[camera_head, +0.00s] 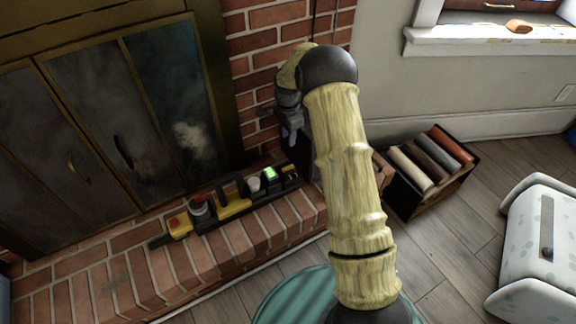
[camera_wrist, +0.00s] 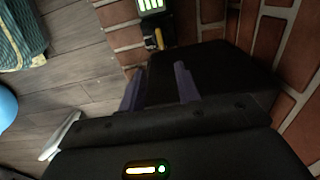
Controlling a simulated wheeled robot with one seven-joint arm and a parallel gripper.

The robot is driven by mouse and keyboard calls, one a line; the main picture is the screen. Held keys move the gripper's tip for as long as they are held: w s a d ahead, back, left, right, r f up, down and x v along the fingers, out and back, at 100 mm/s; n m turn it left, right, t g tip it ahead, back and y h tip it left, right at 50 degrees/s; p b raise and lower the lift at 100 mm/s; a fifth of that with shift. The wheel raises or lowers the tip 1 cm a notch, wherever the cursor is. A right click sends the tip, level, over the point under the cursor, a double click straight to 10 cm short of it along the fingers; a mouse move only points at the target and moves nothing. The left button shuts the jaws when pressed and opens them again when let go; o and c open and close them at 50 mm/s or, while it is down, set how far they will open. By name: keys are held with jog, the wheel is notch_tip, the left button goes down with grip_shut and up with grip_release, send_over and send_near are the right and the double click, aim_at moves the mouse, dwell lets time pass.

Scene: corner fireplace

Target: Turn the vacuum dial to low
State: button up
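A long black and yellow device, seemingly the vacuum (camera_head: 234,208), lies on the brick hearth in the head view. It has a red part on a yellow block at its left end and a lit green panel (camera_head: 270,173) near its right end. A lit green panel (camera_wrist: 151,5) also shows at the top edge of the wrist view. I cannot tell which part is the dial.
A black box (camera_wrist: 215,72) is close beyond the fingers, beside the brick wall (camera_wrist: 286,60). A dark crate with rolled cloths (camera_head: 397,196) stands right of my arm. A white patterned box (camera_head: 535,245) is at the far right. Wood floor (camera_head: 455,232) lies clear between them.

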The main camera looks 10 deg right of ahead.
aim_at(288, 167)
notch_tip(288, 167, down, 15)
jog(key=b, duration=0.5)
jog(key=shift+f+b, duration=0.1)
jog(key=shift+b, duration=0.3)
grip_shut()
